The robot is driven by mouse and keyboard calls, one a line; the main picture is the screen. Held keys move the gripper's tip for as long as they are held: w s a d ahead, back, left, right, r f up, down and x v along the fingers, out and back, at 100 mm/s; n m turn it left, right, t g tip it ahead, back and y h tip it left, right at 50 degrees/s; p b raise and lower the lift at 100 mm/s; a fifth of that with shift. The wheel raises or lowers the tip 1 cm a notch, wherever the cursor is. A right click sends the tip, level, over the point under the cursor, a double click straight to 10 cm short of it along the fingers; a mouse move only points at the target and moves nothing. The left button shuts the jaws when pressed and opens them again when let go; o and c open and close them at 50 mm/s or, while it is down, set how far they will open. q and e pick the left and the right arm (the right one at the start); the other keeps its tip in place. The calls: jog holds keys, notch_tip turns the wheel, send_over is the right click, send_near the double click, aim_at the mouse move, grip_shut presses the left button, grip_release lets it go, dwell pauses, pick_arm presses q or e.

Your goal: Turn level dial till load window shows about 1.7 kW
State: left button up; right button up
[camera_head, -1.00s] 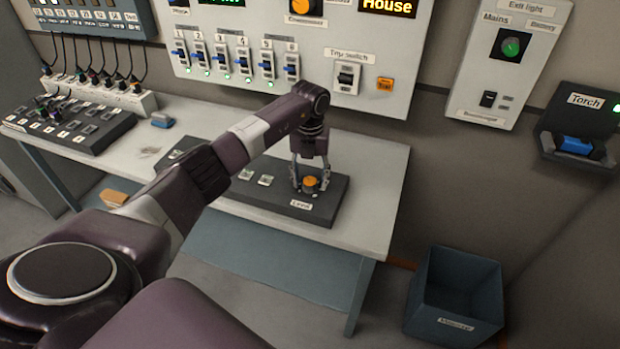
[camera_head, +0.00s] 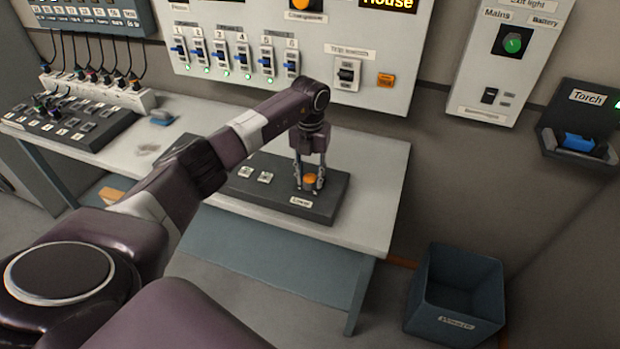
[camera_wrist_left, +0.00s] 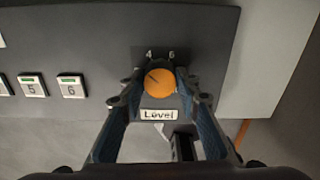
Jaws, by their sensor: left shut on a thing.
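The level dial is an orange round knob (camera_head: 309,179) at the right end of a dark control box (camera_head: 262,200) on the table. My left gripper (camera_head: 310,187) points down over it, shut on the dial with a finger on each side. In the left wrist view the dial (camera_wrist_left: 159,82) shows a dark pointer line toward its upper left, between the fingers of my left gripper (camera_wrist_left: 159,95). The numbers 4 and 6 show above it and a "Level" label (camera_wrist_left: 159,114) below. The load window cannot be made out in the head view. My right gripper is not in view.
Small square buttons 5 and 6 (camera_wrist_left: 71,86) sit left of the dial. The wall panel (camera_head: 300,60) with faders and a trip switch (camera_head: 347,72) stands behind the table (camera_head: 375,190). A blue-grey bin (camera_head: 455,300) stands on the floor at right.

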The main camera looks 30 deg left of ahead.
pick_arm(q)
jog(key=m+b, duration=0.3)
jog(key=m, duration=0.2)
jog(key=shift+f, duration=0.1)
jog(key=m+b, duration=0.2)
jog(key=m, duration=0.2)
jog(key=shift+m, duration=0.4)
jog(key=m+b, duration=0.1)
jog(key=m, duration=0.4)
jog(key=shift+b, duration=0.3)
jog(key=m+b, duration=0.1)
jog(key=m, duration=0.4)
jog(key=shift+m, duration=0.4)
jog(key=shift+r, duration=0.2)
jog(key=o, duration=1.2)
jog(key=shift+c, duration=0.2)
